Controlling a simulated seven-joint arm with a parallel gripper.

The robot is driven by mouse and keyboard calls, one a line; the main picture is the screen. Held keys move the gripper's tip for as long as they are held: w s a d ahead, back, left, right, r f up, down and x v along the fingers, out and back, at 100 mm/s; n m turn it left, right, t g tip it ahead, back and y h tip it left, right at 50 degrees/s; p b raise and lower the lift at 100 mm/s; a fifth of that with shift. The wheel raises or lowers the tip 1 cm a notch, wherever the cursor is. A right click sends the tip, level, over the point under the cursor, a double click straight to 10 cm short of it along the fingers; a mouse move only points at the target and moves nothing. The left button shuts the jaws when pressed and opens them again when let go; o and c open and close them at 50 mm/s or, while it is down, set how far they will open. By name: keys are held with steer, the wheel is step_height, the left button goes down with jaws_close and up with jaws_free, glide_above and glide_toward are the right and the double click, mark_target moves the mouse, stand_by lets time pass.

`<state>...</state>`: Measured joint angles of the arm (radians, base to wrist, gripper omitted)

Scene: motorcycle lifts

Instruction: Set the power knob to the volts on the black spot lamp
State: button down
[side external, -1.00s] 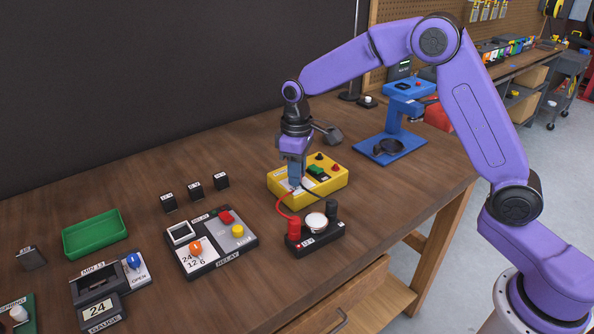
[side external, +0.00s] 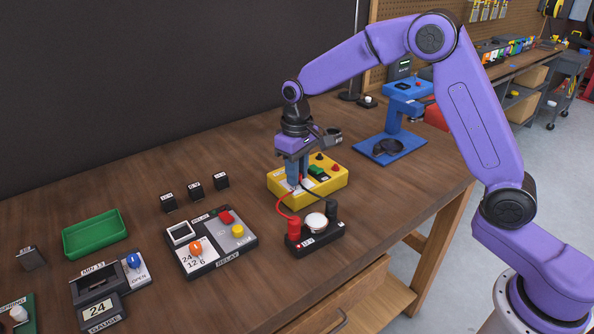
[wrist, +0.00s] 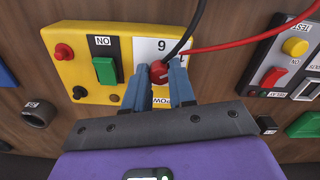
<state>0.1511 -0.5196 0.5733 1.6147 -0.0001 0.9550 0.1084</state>
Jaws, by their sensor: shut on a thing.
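The yellow power box (side external: 327,185) stands on the bench; the wrist view also shows it (wrist: 80,44). My gripper (side external: 296,184) points down over its left part. In the wrist view my blue fingers (wrist: 159,78) are shut on the red power knob (wrist: 158,70), on the white dial panel. A "6" shows on the panel; my fingers and the wires hide other marks. A short black cylinder, seemingly the spot lamp (wrist: 37,114), lies beside the box. It also shows behind my gripper in the side view (side external: 333,136). Its label is too small to read.
A red wire and a black wire (wrist: 183,38) cross over the dial near my fingers. A terminal block (side external: 315,232) with red and black posts stands in front. The relay board (side external: 212,242), green tray (side external: 95,235) and gauge (side external: 99,309) lie left.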

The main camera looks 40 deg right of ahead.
steer(key=shift+r, duration=0.1)
steer(key=c, duration=0.9)
jaws_free()
steer(key=shift+c, duration=0.2)
step_height(320, 180, up, 17)
steer(key=shift+r, duration=0.2)
steer(key=s+a+f+n, duration=0.1)
steer(key=s+f+n, duration=0.1)
steer(key=s, duration=0.7)
steer(key=s+f+n, duration=0.3)
steer(key=s, duration=0.5)
steer(key=s+d+f+n, duration=0.2)
steer(key=s+d+f, duration=0.1)
steer(key=s, duration=0.6)
steer(key=s+d+f+n, duration=0.2)
steer(key=s+d+f, duration=0.2)
steer(key=s, duration=0.5)
steer(key=shift+s+d+f+n, duration=0.15)
steer(key=shift+s+d+n, duration=0.15)
steer(key=shift+d, duration=0.5)
